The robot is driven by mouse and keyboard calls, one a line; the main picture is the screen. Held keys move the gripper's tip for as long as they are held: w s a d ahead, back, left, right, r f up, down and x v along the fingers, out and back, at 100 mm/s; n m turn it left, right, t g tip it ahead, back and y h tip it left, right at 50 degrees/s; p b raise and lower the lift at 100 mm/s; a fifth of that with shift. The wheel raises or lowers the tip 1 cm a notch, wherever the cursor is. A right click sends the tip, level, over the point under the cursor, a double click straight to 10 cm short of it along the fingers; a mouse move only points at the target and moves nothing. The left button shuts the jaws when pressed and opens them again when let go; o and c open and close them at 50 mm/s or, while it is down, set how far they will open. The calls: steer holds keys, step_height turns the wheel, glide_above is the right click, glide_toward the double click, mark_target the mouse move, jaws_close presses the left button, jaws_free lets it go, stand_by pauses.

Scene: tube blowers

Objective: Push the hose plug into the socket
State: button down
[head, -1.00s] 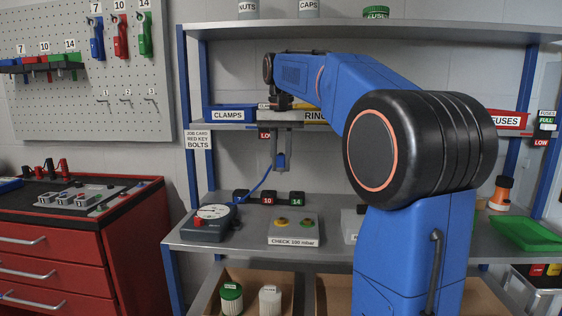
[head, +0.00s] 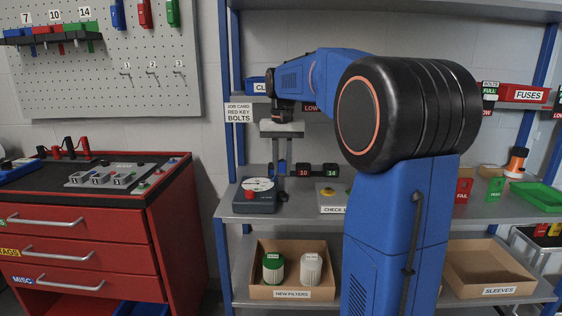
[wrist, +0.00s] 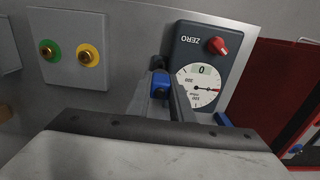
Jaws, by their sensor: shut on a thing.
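My gripper (head: 282,172) hangs above the shelf, shut on the blue hose plug (wrist: 160,87). The plug sits between the two fingers in the wrist view. The gauge box (head: 255,195), with a white dial and red knob, stands just left of the gripper in the head view; it also shows in the wrist view (wrist: 187,43). The check block (head: 333,205) stands to the right, partly hidden by my arm. Its green-ringed socket (wrist: 47,50) and yellow-ringed socket (wrist: 89,56) both show empty in the wrist view, apart from the plug.
Black blocks marked 10 (head: 304,170) and 14 (head: 331,170) stand behind on the same shelf. A carton of filters (head: 277,293) is below. A red tool cabinet (head: 95,240) is at the left. A green tray (head: 535,195) is at the far right.

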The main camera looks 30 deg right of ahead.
mark_target(282, 176)
steer(key=shift+f, duration=2.15)
steer(key=shift+f, duration=0.25)
stand_by(0.5)
steer(key=shift+r, duration=0.15)
steer(key=shift+r, duration=1.9)
